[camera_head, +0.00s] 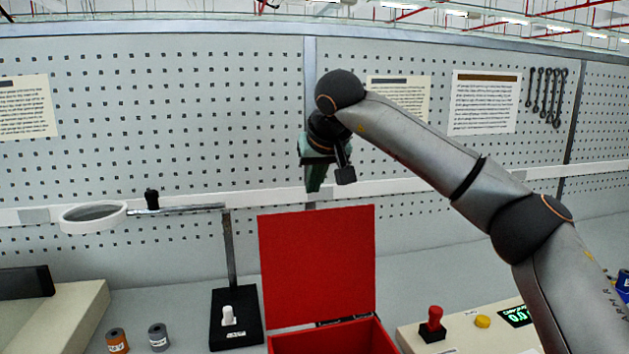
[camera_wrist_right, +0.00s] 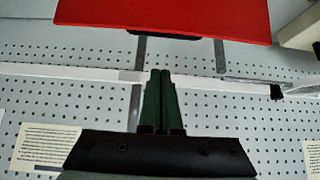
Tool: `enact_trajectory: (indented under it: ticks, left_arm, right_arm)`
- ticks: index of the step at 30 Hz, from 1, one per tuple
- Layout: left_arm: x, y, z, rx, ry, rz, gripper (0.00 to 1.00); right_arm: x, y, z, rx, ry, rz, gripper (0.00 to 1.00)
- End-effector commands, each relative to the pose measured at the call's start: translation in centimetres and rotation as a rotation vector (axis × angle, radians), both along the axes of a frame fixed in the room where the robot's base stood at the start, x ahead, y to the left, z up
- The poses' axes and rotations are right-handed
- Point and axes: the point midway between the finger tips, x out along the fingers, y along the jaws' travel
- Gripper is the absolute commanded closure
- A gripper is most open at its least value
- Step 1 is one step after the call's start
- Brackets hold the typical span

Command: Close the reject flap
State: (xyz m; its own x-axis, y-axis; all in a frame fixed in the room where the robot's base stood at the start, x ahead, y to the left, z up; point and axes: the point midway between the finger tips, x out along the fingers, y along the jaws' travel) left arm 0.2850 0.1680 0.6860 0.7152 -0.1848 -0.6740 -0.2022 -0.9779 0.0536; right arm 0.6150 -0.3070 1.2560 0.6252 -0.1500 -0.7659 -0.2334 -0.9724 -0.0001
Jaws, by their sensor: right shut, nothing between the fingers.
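The red reject flap (camera_head: 317,265) stands open and upright at the back of a red box (camera_head: 340,340), whose top shows at the bottom edge of the head view. In the right wrist view the flap (camera_wrist_right: 170,15) fills the top middle. My right gripper (camera_head: 314,187) is shut and empty. It shows above the flap's top edge, with its fingers pointing down and apart from the flap. Its shut green fingers (camera_wrist_right: 161,75) also show in the right wrist view, below the flap in the picture. My left gripper is not in view.
Left of the box stands a black base (camera_head: 222,335) with a post carrying a white ring (camera_head: 93,216). Orange and grey spools (camera_head: 117,341) stand further left. A panel with a red knob (camera_head: 433,322) and yellow button is at right. A pegboard wall (camera_head: 180,110) closes the back.

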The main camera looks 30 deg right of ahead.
Motion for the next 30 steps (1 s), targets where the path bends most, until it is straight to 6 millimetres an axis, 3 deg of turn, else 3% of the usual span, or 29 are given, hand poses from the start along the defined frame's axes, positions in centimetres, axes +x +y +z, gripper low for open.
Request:
enact_trajectory:
  ticks: [9,18,30]
  left_arm:
    - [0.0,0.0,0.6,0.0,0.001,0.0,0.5]
    - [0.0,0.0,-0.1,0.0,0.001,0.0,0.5]
    - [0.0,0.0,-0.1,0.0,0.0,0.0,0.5]
  right_arm:
    - [4.4,-1.1,-5.6,-0.001,0.005,-0.002,1.0]
    - [1.2,-0.3,-5.3,0.0,0.0,0.001,1.0]
    - [0.3,-0.1,-5.2,0.001,0.0,-0.001,1.0]
